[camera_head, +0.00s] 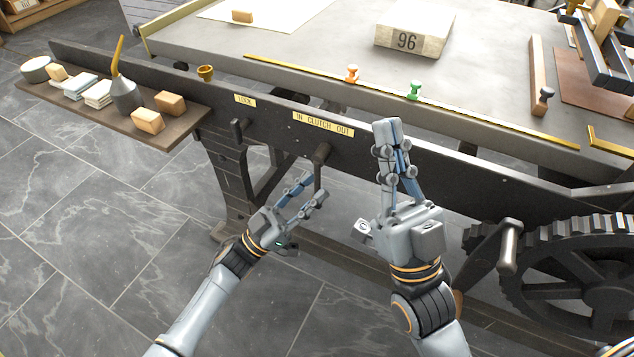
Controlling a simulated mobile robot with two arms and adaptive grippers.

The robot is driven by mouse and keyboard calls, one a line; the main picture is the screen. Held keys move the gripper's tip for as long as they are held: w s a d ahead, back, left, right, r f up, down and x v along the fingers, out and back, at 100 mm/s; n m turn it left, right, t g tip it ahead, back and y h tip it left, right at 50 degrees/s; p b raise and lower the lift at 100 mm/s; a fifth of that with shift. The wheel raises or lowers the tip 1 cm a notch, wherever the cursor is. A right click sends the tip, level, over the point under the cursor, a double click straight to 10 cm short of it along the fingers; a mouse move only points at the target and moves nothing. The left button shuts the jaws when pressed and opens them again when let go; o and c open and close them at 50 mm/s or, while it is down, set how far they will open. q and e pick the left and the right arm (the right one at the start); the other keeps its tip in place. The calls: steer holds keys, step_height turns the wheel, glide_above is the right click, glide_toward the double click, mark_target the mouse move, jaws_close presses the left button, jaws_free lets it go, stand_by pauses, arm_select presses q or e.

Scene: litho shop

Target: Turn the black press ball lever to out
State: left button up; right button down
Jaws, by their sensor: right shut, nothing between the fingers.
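The black ball lever (320,156) is mounted on the dark press rail below the yellow plate reading "IN CLUTCH OUT" (323,124). Its rounded dark part is at the top and its shaft hangs down, roughly upright, toward my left fingers. My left gripper (312,186) is open, its two fingers apart at the lower end of the lever. I cannot tell whether they touch it. My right gripper (387,128) is shut and empty, pointing up in front of the rail, to the right of the lever and apart from it.
A second dark lever (238,130) sits left under a "LOCK" plate (245,99). A toothed gear wheel (590,270) and crank handle (508,260) are at right. A side shelf (180,130) holds blocks and an oil can (125,95). The press bed (310,60) lies behind.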

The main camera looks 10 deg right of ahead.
arm_select(q)
steer(key=v, duration=0.9)
steer(key=shift+a, duration=0.25)
